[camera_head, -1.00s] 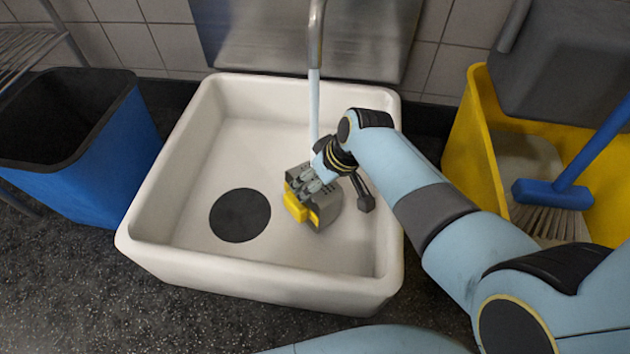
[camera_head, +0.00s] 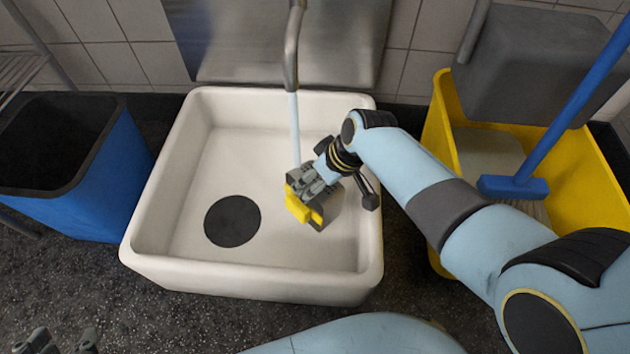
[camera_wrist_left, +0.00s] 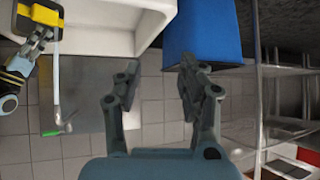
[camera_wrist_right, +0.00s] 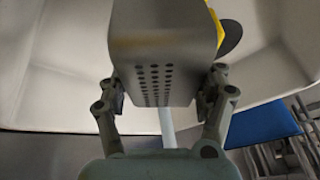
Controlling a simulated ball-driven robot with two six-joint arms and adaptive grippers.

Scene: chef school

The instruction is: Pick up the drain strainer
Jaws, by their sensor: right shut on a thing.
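The drain strainer (camera_head: 301,207) is a grey box with a yellow part, inside the white sink (camera_head: 157,258), to the right of the round black drain spot (camera_head: 232,221). In the right wrist view the strainer (camera_wrist_right: 165,45) shows as a grey block with rows of holes, between my fingers. My right gripper (camera_head: 314,183) is shut on it from above; I cannot tell whether it clears the sink floor. My left gripper (camera_wrist_left: 158,82) is open and empty; its fingertips also show at the bottom left of the head view (camera_head: 60,342).
A faucet (camera_head: 292,48) hangs over the sink with a pale stream falling beside my right gripper. A blue bin (camera_head: 125,175) stands left. A yellow bucket (camera_head: 590,200) with a blue broom (camera_head: 515,188) stands right. The sink's left half is free.

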